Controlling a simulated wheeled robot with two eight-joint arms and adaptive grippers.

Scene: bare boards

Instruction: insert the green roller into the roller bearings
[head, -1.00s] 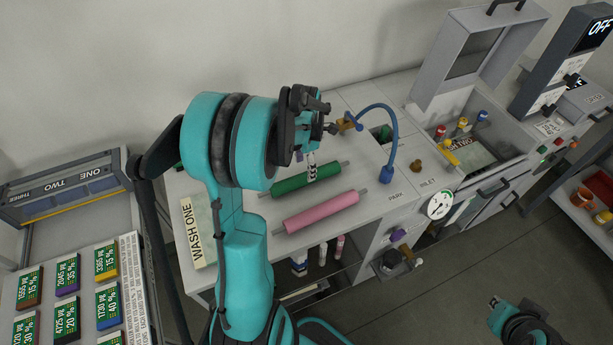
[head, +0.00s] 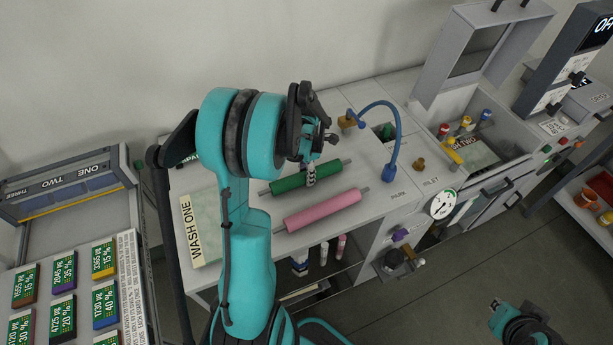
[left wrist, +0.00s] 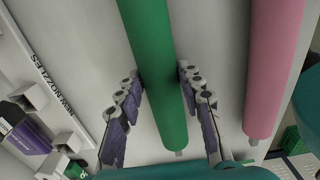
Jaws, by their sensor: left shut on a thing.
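The green roller (head: 285,184) lies on the light worktop behind the pink roller, its thin metal shaft ends showing. My left gripper (head: 311,174) is over it, its fingers closed around the roller right of its middle. In the left wrist view the fingers press on both sides of the green roller (left wrist: 150,50). The roller appears to rest on or very near the worktop. My right gripper (head: 497,308) is at the bottom right, far from the roller; its jaws are not clear. I cannot pick out the roller bearings in either view.
The pink roller (head: 322,211) lies parallel in front, with a narrow gap. A blue curved hose (head: 393,135) and brass fittings stand to the right. A rack of coloured labelled blocks (head: 65,290) is at the left. A purple item (left wrist: 20,130) shows in the left wrist view.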

